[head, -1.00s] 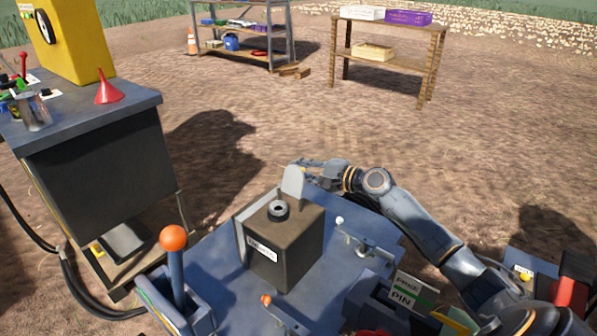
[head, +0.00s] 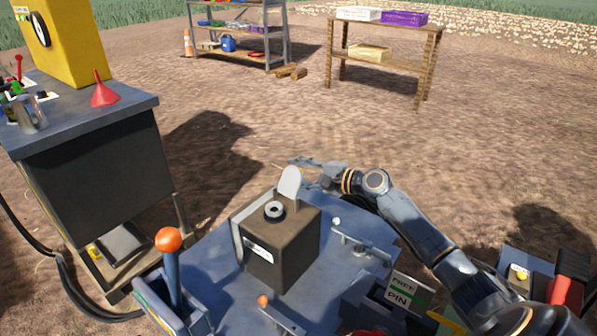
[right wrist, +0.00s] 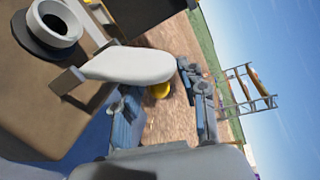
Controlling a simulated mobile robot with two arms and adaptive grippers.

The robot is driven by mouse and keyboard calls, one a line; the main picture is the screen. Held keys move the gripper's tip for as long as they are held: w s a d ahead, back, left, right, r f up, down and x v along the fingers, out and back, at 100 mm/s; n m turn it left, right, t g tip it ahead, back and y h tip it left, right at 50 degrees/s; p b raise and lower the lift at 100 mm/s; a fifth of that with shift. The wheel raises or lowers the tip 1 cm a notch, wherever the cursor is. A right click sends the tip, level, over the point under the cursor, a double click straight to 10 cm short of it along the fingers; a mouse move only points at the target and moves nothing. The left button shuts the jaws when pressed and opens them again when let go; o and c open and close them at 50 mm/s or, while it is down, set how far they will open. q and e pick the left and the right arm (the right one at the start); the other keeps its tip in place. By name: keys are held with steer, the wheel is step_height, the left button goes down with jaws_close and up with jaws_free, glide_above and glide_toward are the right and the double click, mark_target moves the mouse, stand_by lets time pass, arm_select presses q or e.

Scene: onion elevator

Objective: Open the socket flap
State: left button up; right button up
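A dark brown box (head: 275,252) with a white label stands on the blue-grey bench. A round socket (head: 274,209) with a dark hole is uncovered on its top; it also shows in the right wrist view (right wrist: 55,22). The pale rounded flap (head: 290,184) stands raised at the box's far edge, clear of the socket; it is large in the right wrist view (right wrist: 130,64). My right gripper (head: 303,168) is just behind the flap, its fingers apart in the right wrist view (right wrist: 165,108), with nothing seen between them. Contact with the flap cannot be told. My left gripper is out of view.
An orange-knobbed lever (head: 169,242) rises at the front left of the bench. A small latch bar (head: 360,245) lies right of the box, near a "FREE PIN" sign (head: 408,290). A dark cabinet (head: 95,170) stands left. Open ground lies beyond.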

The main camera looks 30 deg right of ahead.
steer(key=v, duration=1.2)
steer(key=shift+a, duration=0.1)
stand_by(0.5)
